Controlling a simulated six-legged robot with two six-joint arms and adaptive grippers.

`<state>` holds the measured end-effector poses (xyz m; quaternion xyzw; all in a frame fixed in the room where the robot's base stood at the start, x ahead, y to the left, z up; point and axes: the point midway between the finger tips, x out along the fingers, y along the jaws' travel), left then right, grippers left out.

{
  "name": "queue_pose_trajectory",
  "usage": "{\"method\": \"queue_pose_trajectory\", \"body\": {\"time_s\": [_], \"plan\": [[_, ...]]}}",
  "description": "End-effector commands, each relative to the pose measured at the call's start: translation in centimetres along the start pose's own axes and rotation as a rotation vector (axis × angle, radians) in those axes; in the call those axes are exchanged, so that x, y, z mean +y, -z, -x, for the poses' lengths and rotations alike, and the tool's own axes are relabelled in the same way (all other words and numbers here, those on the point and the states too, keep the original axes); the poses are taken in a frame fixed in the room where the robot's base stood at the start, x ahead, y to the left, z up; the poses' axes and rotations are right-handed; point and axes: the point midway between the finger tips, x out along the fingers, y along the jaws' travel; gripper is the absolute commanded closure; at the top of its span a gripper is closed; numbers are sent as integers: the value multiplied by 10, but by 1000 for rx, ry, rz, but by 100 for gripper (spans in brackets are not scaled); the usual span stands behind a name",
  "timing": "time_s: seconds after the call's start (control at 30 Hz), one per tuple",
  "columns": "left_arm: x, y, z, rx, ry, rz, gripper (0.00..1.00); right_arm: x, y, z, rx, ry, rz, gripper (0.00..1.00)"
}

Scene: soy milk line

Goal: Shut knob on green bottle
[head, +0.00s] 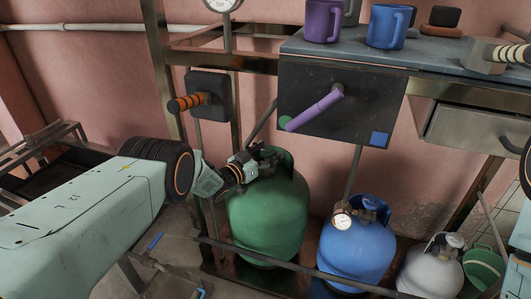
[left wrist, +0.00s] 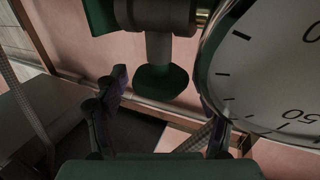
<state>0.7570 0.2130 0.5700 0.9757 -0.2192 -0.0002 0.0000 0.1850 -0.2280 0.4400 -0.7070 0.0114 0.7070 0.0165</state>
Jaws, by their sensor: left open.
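In the left wrist view, a dark green round knob (left wrist: 161,84) sits on a grey stem. A large white gauge dial (left wrist: 275,65) is close beside it and hides part of one finger. My left gripper (left wrist: 160,100) is open, with its fingers to either side of the knob; whether they touch it cannot be told. My right gripper is not in view.
A blue bottle (head: 355,255) with a gauge and a white bottle (head: 430,272) stand to the right. A rail (head: 300,268) runs in front of the bottles.

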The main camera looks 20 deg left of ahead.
Motion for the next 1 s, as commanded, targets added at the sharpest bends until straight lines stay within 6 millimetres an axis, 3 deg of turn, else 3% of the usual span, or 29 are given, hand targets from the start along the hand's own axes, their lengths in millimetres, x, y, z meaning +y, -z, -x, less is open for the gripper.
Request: {"method": "queue_pose_trajectory", "body": {"time_s": [0.37, 1.0], "plan": [[-1, 0, 27, -1, 2, 2, 30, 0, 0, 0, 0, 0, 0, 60], [-1, 0, 113, -1, 2, 1, 30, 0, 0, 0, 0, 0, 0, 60]]}}
